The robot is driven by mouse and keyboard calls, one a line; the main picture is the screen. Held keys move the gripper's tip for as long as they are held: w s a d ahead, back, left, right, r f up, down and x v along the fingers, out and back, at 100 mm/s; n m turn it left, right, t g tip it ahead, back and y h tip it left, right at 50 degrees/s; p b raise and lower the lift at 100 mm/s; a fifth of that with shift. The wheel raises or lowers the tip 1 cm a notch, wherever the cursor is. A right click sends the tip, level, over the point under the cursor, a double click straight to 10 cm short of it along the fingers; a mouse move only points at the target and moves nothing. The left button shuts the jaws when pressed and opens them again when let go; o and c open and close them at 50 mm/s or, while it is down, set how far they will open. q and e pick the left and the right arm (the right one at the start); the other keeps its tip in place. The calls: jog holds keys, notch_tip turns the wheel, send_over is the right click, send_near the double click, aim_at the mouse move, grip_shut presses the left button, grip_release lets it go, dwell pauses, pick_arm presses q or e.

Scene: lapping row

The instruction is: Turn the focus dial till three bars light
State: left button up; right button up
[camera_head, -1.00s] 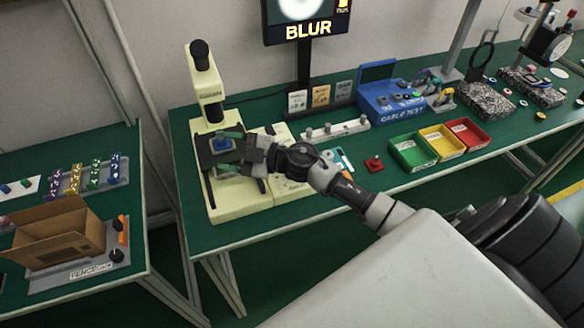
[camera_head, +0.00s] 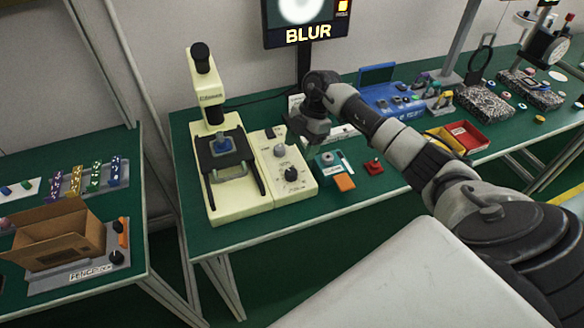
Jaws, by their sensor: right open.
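The cream microscope (camera_head: 203,88) stands at the left of the green bench. A blue piece (camera_head: 222,145) lies on its dark stage (camera_head: 212,160). Beside it is a cream control box (camera_head: 304,186) with a black dial (camera_head: 291,174) in front and a grey knob (camera_head: 279,150) behind. Their labels are too small to read. The monitor (camera_head: 306,40) above reads "BLUR", with a small yellow-orange indicator at its right edge, cut by the frame. My right gripper (camera_head: 297,140) is open, pointing down just right of the box, apart from the dial. My left gripper is out of view.
A teal device with an orange pad (camera_head: 344,183) and a red button block (camera_head: 374,166) sit right of the box. A blue cable tester (camera_head: 385,100) and a red bin (camera_head: 467,136) stand farther right. Another bench holds a cardboard box (camera_head: 55,240).

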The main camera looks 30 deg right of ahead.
aim_at(291, 172)
jog(key=x, duration=0.7)
jog(key=shift+a+f+p, duration=0.2)
jog(key=shift+f+p, duration=0.15)
jog(key=shift+c, duration=0.3)
jog(key=c, duration=0.9)
jog(key=shift+o, duration=0.2)
jog(key=m+p, duration=0.1)
jog(key=p, duration=0.1)
jog(key=m+t+p, duration=0.1)
jog(key=m+p, duration=0.1)
jog(key=p, duration=0.1)
jog(key=m+p, duration=0.1)
jog(key=p, duration=0.1)
jog(key=shift+r+m+t, duration=0.3)
jog(key=shift+t, duration=0.1)
jog(key=shift+f+m+p, duration=0.25)
jog(key=shift+m+p, duration=0.15)
jog(key=shift+p, duration=0.05)
jog(key=o, duration=0.9)
